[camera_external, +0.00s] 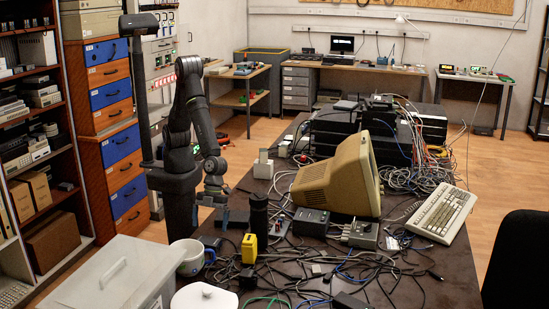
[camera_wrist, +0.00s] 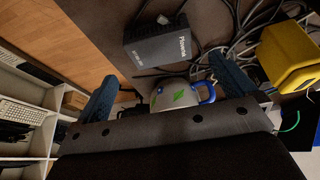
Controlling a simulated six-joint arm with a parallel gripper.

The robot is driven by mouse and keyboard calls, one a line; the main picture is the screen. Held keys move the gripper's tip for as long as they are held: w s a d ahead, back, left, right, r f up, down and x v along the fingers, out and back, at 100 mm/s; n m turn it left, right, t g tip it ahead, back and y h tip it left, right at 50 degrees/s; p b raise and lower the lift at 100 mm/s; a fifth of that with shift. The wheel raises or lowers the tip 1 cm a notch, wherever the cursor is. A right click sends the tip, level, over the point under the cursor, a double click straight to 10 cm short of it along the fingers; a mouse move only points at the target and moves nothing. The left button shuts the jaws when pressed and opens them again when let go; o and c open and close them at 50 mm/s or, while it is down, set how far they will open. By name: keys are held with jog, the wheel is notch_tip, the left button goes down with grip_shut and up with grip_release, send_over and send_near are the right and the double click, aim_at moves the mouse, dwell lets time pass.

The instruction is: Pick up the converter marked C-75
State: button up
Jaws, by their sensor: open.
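No C-75 marking can be read in either view. In the wrist view, a dark grey box (camera_wrist: 157,47) with pale lettering lies on the table ahead of my gripper (camera_wrist: 163,70), roughly between the lines of its two blue fingers. The lettering is turned and too small to read surely. My gripper is open, with nothing between its fingers. In the external view, my gripper (camera_external: 223,212) hangs above the near left part of the table. A dark box (camera_external: 311,222) and a grey box (camera_external: 360,234) stand by the monitor; I cannot tell which is the converter.
A yellow block (camera_external: 249,248) stands right of the dark grey box in the wrist view. A light mug (camera_external: 191,258) with a blue handle, a dark cylinder (camera_external: 259,215), loose cables, a monitor (camera_external: 345,178) and a keyboard (camera_external: 441,212) crowd the table. A lidded bin (camera_external: 115,275) stands front left.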

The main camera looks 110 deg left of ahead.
aim_at(208, 240)
jog(key=shift+x, duration=2.85)
jog(key=shift+d, duration=0.1)
jog(key=c, duration=0.9)
jog(key=shift+r, duration=0.1)
jog(key=shift+c, duration=0.9)
